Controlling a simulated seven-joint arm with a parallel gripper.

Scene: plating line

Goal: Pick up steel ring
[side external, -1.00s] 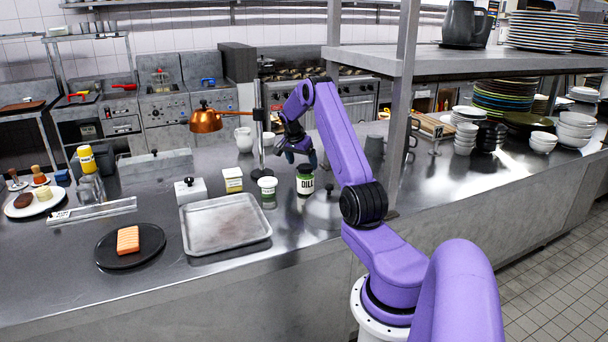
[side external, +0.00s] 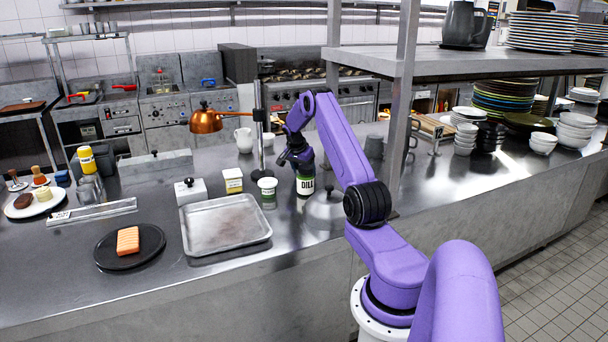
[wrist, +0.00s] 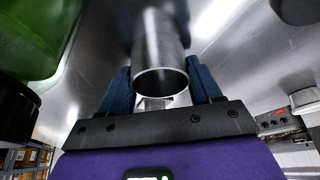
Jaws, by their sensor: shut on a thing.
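The steel ring (wrist: 160,45) shows in the wrist view as a grey metal tube with an open round end. It lies between the two blue fingers of my gripper (wrist: 160,78), which are shut on it. In the side external view my gripper (side external: 297,160) is low over the counter, at the dill jar. Its fingertips and the steel ring are hidden there, behind the jar.
The green-and-white dill jar (side external: 305,183) stands close to my gripper. A small white-lidded tub (side external: 268,190) and a lamp post (side external: 260,140) are left of it. A steel dome (side external: 326,211) and an empty metal tray (side external: 262,232) are nearer the front.

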